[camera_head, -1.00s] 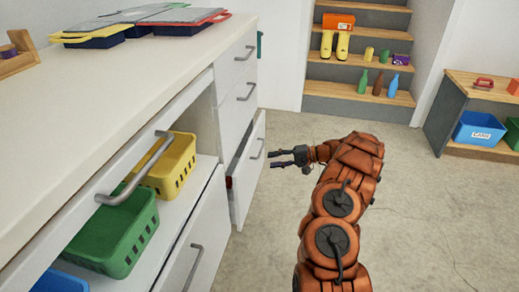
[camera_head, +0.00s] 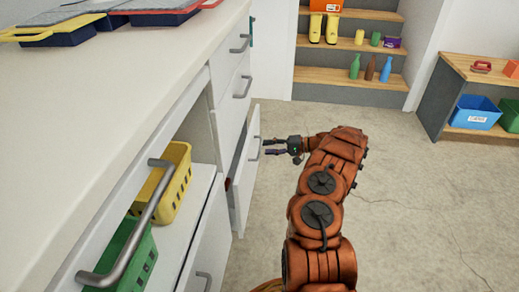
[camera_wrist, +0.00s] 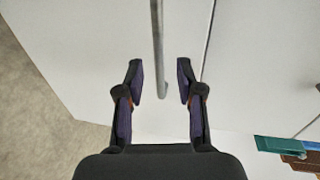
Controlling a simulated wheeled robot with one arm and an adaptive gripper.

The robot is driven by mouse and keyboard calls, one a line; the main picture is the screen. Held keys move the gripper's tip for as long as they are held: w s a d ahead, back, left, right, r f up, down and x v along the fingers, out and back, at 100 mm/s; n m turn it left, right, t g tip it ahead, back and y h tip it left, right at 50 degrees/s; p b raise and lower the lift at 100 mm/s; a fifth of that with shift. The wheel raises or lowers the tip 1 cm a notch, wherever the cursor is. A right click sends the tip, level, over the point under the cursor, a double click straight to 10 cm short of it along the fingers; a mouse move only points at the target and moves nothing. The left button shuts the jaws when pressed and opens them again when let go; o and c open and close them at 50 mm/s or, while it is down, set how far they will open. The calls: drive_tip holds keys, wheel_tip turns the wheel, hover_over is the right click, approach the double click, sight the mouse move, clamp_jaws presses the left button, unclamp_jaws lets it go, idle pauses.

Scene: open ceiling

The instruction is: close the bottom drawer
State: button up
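The bottom drawer (camera_head: 243,180) at the far end of the white cabinet is partly open, its front standing out from the cabinet. Its grey bar handle (camera_head: 257,148) faces my gripper (camera_head: 271,147). In the wrist view my gripper (camera_wrist: 160,75) is open. The handle (camera_wrist: 157,45) shows between the two fingers, with clear gaps on both sides. The fingers do not look closed on it. The drawer front (camera_wrist: 90,45) fills much of that view.
Nearer on the left, a cabinet bay with a long handle (camera_head: 150,205) holds a yellow basket (camera_head: 175,185) and a green basket (camera_head: 140,260). Steps (camera_head: 350,78) with bottles stand at the back. A low wooden shelf (camera_head: 460,62) stands right. The floor (camera_head: 420,210) is clear.

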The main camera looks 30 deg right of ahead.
sight(260, 147)
drive_tip(key=shift+b+x, duration=0.55)
drive_tip(key=shift+x, duration=1.65)
clamp_jaws()
